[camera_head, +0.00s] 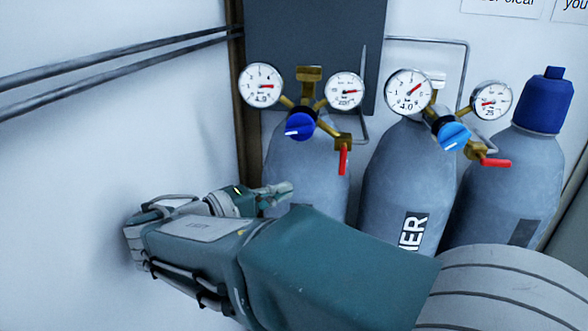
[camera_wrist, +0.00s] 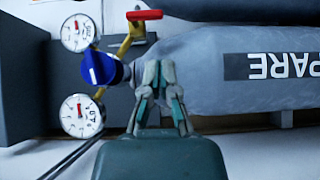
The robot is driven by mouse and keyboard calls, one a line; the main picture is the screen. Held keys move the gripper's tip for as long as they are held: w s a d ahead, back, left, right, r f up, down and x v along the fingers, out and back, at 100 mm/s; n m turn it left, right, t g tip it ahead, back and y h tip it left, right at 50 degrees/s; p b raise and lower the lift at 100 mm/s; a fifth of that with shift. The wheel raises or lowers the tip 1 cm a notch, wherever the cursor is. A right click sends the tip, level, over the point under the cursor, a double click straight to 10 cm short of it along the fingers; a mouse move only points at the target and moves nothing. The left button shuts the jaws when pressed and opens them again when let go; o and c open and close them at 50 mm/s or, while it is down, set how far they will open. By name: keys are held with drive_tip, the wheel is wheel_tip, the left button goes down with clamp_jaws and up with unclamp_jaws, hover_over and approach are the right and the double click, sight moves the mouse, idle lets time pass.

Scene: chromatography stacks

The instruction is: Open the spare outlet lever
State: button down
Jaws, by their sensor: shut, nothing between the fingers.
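In the wrist view my gripper (camera_wrist: 158,66) points toward the regulator side of the cylinder.
A middle cylinder (camera_head: 400,185), its label ending in IER, has a light blue knob (camera_head: 453,135) and a red lever (camera_head: 495,163) lying sideways. A capped cylinder (camera_head: 515,185) stands at right. Pipes (camera_head: 120,68) run along the left wall. My arm hides the cylinders' lower parts.

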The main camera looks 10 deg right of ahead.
sight(343, 161)
drive_tip(key=x, duration=1)
drive_tip(key=shift+w+r+n+t+h, duration=0.25)
drive_tip(key=shift+n+t+h, duration=0.05)
drive_tip(key=shift+h, duration=0.1)
idle(0.6)
